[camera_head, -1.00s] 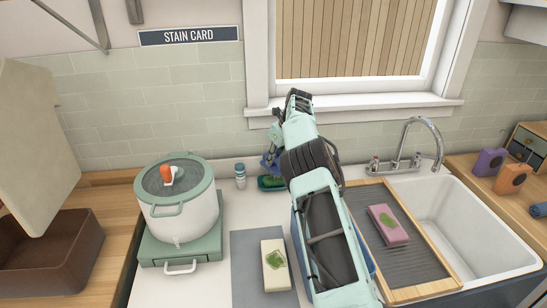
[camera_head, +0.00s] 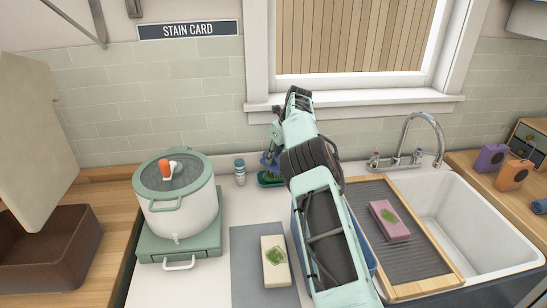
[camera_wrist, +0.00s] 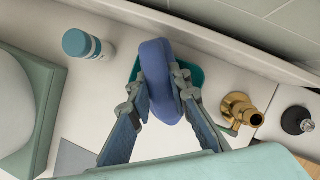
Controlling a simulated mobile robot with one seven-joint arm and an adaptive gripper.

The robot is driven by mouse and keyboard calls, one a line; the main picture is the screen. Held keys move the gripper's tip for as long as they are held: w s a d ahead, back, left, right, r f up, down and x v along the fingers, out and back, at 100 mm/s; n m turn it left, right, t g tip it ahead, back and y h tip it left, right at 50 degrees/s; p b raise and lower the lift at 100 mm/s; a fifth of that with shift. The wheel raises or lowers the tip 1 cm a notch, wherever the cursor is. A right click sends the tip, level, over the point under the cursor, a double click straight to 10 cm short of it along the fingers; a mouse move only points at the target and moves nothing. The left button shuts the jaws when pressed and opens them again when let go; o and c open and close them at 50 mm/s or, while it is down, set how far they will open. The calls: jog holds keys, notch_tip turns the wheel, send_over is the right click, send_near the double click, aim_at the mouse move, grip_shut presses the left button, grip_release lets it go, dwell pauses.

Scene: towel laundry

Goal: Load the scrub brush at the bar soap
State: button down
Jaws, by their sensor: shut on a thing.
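My gripper (camera_wrist: 160,95) is shut on the blue scrub brush (camera_wrist: 156,65), with one finger on each side of its body. The brush also shows small in the head view (camera_head: 269,160), partly behind my arm. It is held over a dark green dish (camera_wrist: 196,76) at the back of the counter. In the head view, something green shows in that dish (camera_head: 268,185) beneath the brush, perhaps the bar soap. I cannot tell whether the bristles touch it, as the brush and my arm hide most of it.
A blue-capped bottle (camera_head: 240,172) stands left of the dish. A white pot (camera_head: 178,205) sits on a green stand. A cream folded towel (camera_head: 274,276) and a pink one (camera_head: 382,222) bear green stains. A brass fitting (camera_wrist: 240,110) is to the right.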

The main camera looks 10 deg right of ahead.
jog(key=shift+f, duration=0.55)
dwell(0.7)
jog(key=shift+r, duration=0.15)
notch_tip(320, 180, up, 3)
jog(key=p, duration=0.3)
jog(key=shift+r+p, duration=0.35)
jog(key=shift+r, duration=1.6)
